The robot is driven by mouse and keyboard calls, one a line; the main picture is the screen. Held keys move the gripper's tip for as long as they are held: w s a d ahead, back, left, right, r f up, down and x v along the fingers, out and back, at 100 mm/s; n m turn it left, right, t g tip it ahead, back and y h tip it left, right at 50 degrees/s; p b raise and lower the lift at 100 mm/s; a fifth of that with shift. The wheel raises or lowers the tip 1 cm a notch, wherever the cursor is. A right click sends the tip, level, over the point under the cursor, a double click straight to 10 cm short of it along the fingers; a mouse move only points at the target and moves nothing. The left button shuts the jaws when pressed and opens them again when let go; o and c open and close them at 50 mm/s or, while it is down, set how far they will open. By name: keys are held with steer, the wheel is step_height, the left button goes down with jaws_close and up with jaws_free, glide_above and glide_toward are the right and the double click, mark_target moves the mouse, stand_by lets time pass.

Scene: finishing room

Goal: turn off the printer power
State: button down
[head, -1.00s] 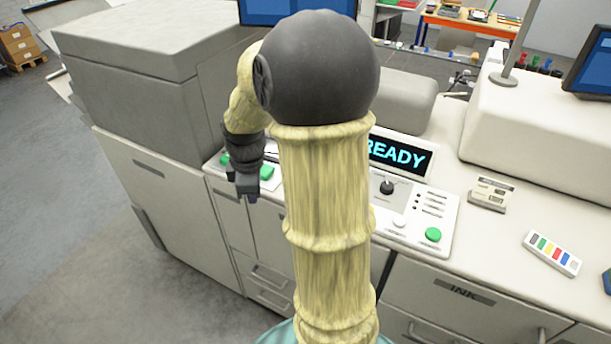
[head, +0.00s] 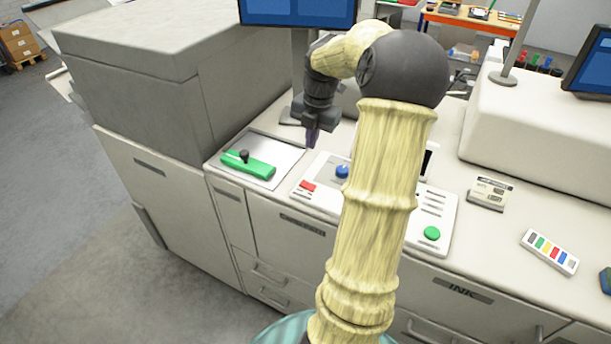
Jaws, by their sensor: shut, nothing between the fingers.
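The printer's control panel (head: 328,203) lies on the counter, its middle hidden behind my arm. A red button (head: 307,187) and a blue knob (head: 342,171) show at its left end, a green button (head: 432,233) at its right end. Left of it, a green lever (head: 250,166) with a small black knob sits on a pale plate (head: 281,150). The display is almost wholly hidden; only a dark edge (head: 427,161) shows. My gripper (head: 312,138) is shut and empty, in the air behind the red button and blue knob as seen in the picture.
A tall grey cabinet (head: 150,110) stands at the left, with a monitor (head: 297,11) behind my gripper. A small beige device (head: 491,193) and a colour strip (head: 550,252) lie on the counter at the right. Drawers with handles fill the front below.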

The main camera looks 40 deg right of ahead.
mark_target(305, 183)
steer(key=f+p, duration=0.1)
steer(key=f, duration=0.3)
steer(key=w+f+p, duration=0.1)
steer(key=f, duration=0.4)
steer(key=f+p, duration=0.2)
steer(key=f, duration=0.3)
steer(key=shift+w+a, duration=0.3)
steer(key=shift+a, duration=0.05)
